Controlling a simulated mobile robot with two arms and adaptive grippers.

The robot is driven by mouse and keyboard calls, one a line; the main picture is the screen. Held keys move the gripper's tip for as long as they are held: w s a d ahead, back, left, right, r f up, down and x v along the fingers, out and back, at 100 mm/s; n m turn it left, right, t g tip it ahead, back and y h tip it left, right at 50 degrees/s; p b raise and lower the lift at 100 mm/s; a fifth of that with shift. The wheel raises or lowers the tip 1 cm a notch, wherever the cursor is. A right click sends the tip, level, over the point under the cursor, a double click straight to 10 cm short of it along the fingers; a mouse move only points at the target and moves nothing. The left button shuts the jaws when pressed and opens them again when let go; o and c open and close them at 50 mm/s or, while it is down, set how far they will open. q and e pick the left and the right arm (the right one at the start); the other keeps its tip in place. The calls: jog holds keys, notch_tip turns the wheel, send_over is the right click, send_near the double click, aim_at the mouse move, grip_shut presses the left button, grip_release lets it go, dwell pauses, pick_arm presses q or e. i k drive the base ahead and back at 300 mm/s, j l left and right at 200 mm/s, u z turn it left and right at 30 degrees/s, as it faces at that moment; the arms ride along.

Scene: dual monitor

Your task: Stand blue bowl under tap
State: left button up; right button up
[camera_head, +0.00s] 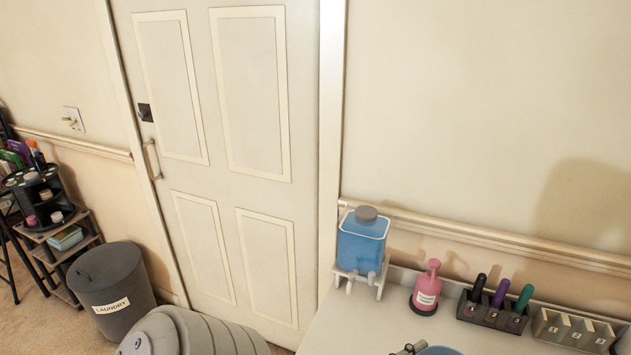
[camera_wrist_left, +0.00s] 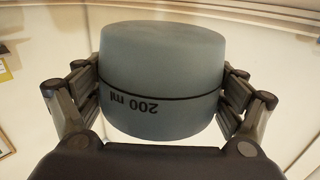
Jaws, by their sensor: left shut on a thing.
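The blue bowl (camera_wrist_left: 160,75) fills the middle of the left wrist view, with a dark line and "200 ml" on its side. My left gripper (camera_wrist_left: 160,88) is shut on it, one finger on each side. In the head view only part of the blue bowl (camera_head: 438,351) shows at the bottom edge, with a bit of my left gripper (camera_head: 408,349) beside it. A blue water tank (camera_head: 361,240) with a grey cap sits on a white stand at the table's back left corner. Its tap (camera_head: 371,278) shows low on the front. The bowl is in front and to the right of the tap, apart from it. My right gripper is not in view.
A pink pump bottle (camera_head: 427,289) stands right of the tank. A dark holder with several markers (camera_head: 494,312) and a beige numbered rack (camera_head: 573,330) stand further right. The white table (camera_head: 350,325) is clear before the tank. A laundry bin (camera_head: 112,290) stands left.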

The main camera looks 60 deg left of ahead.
aim_at(345, 326)
jog(key=k+j+z, duration=0.1)
jog(key=j, duration=0.35)
jog(key=k+j+z, duration=0.1)
jog(key=j, duration=0.3)
jog(key=k+j+z, duration=0.1)
jog(key=k+j, duration=0.15)
jog(key=j, duration=0.15)
jog(key=k+j+z, duration=0.1)
jog(key=j, duration=0.3)
jog(key=k+j+z, duration=0.1)
jog(key=k+j, duration=0.15)
jog(key=j, duration=0.15)
jog(key=k+j+z, duration=0.1)
jog(key=j, duration=0.7)
